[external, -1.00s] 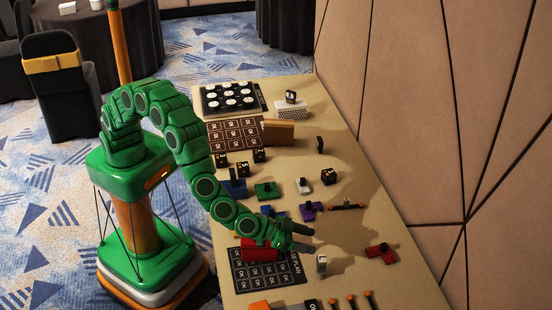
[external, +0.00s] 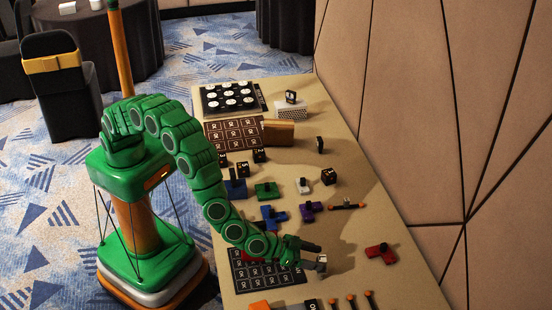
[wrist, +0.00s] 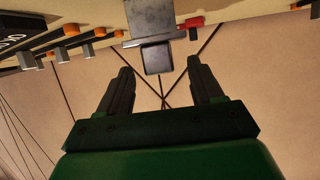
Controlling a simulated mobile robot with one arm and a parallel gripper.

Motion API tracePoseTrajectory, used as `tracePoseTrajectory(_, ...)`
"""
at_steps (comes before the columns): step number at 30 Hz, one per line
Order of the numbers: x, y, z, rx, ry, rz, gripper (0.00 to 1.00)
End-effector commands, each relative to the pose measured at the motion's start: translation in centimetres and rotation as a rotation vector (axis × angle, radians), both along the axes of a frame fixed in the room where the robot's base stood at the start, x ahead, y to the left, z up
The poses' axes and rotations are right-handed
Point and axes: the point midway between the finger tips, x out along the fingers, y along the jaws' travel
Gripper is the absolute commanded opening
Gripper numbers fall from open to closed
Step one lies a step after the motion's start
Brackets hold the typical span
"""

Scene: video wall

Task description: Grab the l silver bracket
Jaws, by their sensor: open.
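The silver bracket (external: 321,264) stands on the table toward the near end, just off the fingertips of my gripper (external: 314,256). In the wrist view the bracket (wrist: 152,22) is a grey block shape with a flat plate and a squarish end, at the top centre. My gripper (wrist: 160,68) is open, with one dark finger on each side below the bracket's end. The jaws look empty. In the external view the fingers partly cover the bracket, so I cannot tell whether they touch it.
A red bracket (external: 381,253) lies to the right. A dark printed board (external: 265,284) lies under my arm. Blue (external: 272,217), purple (external: 309,211) and green (external: 267,190) pieces lie farther back. Several orange-tipped pieces (external: 351,300) line the near edge. Bare table separates the silver and red brackets.

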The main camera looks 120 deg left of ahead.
Motion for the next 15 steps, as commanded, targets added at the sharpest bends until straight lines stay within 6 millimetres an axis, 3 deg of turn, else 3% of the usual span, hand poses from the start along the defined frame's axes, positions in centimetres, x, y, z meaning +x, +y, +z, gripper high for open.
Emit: tracePoseTrajectory(15, 3.7, 2.3, -1.6, -0.001, 0.002, 0.001, 0.66)
